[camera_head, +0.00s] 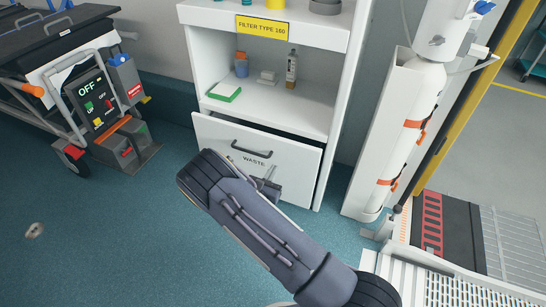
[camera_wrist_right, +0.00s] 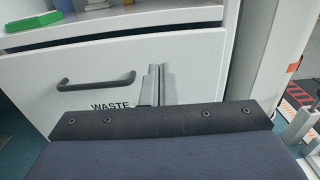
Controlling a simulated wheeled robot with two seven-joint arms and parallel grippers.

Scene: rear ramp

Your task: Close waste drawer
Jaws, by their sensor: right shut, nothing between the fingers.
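The waste drawer (camera_head: 218,134) is a white front with a dark bar handle (camera_head: 251,152) and the label "WASTE", low in the white cabinet. A dark gap shows along its top edge, so it stands partly open. The drawer front (camera_wrist_right: 35,95) and handle (camera_wrist_right: 96,82) also show in the right wrist view. My right gripper (camera_head: 269,174) is shut and empty. It is at the drawer front, right of the handle and label; whether it touches the front I cannot tell. The fingers (camera_wrist_right: 155,82) also show upright in the wrist view. My left gripper is not in view.
A cart (camera_head: 85,90) stands at left and a white cylinder (camera_head: 410,130) at right. The floor left of the drawer is mostly clear.

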